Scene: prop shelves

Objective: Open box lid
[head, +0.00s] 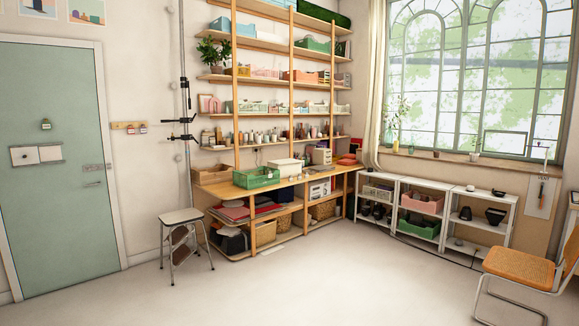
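A white box (286,166) sits on the wooden counter (222,187) in front of the tall shelves, in the middle of the head view. It looks closed on top, but it is too small to tell whether it has a separate lid. A green open crate (256,178) stands left of it, and a pale, box-like thing (320,156) stands to its right. I cannot tell for sure which box the task means. My gripper is not in view.
A stool (181,218) stands left of the counter. Low white shelves (466,213) run under the window at right. A cane chair (525,265) stands at the front right. The pale floor (300,290) between is clear. A green door (55,170) is at left.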

